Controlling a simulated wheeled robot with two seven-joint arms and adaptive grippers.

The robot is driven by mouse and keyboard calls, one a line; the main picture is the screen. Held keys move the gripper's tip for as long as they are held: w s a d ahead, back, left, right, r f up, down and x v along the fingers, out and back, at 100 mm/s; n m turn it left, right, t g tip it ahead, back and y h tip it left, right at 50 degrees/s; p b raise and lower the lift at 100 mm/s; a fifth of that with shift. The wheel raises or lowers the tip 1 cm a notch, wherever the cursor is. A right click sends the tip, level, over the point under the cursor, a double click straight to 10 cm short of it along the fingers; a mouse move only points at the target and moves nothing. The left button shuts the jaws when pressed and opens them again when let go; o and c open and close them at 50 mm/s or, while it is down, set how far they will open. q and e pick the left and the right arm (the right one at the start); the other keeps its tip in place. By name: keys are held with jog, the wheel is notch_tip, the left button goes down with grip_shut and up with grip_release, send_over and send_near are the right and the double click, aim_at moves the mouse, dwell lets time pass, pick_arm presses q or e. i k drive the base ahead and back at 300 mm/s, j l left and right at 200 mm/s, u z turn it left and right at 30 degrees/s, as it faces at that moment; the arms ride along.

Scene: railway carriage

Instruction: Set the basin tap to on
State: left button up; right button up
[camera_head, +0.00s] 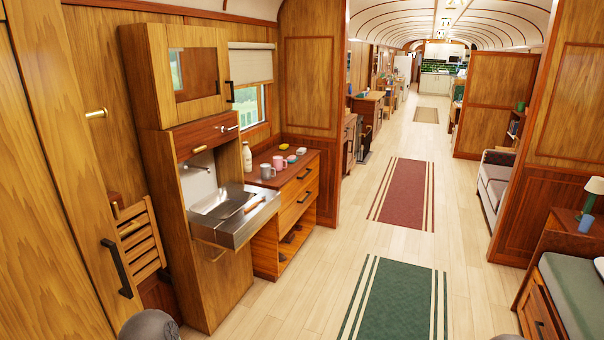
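The steel basin (228,213) folds out from a tall wooden cabinet on the left, with its tray level and jutting toward the aisle. A small tap (197,167) appears on the pale back wall of the niche above the basin. It is too small to tell whether its handle is on or off, and no water stream can be made out. Neither of my grippers is in view; only rounded grey parts of mine show at the bottom edge.
A low wooden cabinet (285,175) right of the basin holds mugs, a bottle and small items. A slatted wooden panel (141,238) is left of the basin cabinet. The floor in front is open, with a green rug (392,302) and a red rug (404,192).

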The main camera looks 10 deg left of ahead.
aim_at(224, 130)
jog(key=i+l+u, duration=0.45)
jog(key=i, duration=0.15)
jog(key=i+l+u, duration=0.45)
jog(key=i, duration=0.15)
jog(key=i+l+z, duration=0.2)
jog(key=i, duration=0.2)
